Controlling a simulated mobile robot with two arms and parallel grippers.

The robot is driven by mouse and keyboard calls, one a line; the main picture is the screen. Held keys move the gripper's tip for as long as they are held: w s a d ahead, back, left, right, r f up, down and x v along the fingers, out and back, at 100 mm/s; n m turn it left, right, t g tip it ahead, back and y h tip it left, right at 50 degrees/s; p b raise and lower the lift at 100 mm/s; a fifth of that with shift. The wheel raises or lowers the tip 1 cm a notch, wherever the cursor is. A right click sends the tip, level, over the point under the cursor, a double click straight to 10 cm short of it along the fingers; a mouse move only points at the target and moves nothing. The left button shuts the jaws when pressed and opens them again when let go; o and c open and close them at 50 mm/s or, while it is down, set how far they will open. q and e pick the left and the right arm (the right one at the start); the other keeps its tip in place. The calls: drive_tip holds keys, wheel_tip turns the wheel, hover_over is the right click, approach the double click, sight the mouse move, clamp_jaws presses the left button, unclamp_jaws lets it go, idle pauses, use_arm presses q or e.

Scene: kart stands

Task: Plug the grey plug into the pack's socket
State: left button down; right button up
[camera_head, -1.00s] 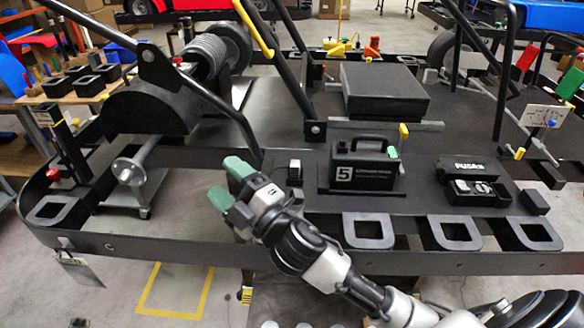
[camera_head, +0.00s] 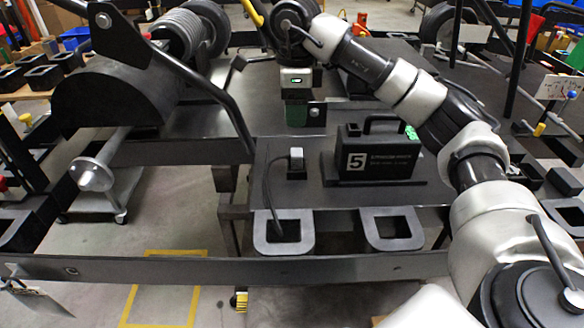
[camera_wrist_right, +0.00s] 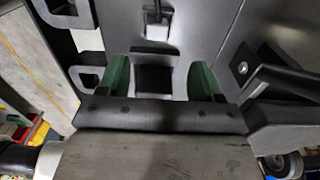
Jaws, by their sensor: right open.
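The grey plug (camera_head: 296,158) stands on the dark deck left of the pack, with a black cable running down toward the front edge. The pack (camera_head: 380,158) is a black box with a handle and a white "5". Its green socket (camera_head: 411,133) is at its upper right, partly hidden by my arm. My right gripper (camera_head: 297,112) points down beyond the plug in the head view, apart from it. In the right wrist view its green fingers (camera_wrist_right: 160,76) are spread and hold nothing; the plug (camera_wrist_right: 157,27) lies ahead of them. My left gripper is not in view.
Square grey-rimmed openings (camera_head: 284,233) line the deck's front edge. A black bar (camera_head: 205,85) slants at the left of the gripper. My right arm covers much of the right side. Bare deck (camera_head: 330,195) lies in front of the pack.

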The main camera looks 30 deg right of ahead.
sight(297, 152)
drive_tip(key=shift+f, duration=0.55)
wheel_tip(297, 152, down, 5)
drive_tip(key=shift+s+r, duration=0.1)
drive_tip(key=shift+s, duration=0.05)
drive_tip(key=f, duration=0.4)
drive_tip(key=shift+s+d+f, duration=0.1)
drive_tip(key=shift+s+f, duration=0.1)
drive_tip(key=shift+f, duration=0.45)
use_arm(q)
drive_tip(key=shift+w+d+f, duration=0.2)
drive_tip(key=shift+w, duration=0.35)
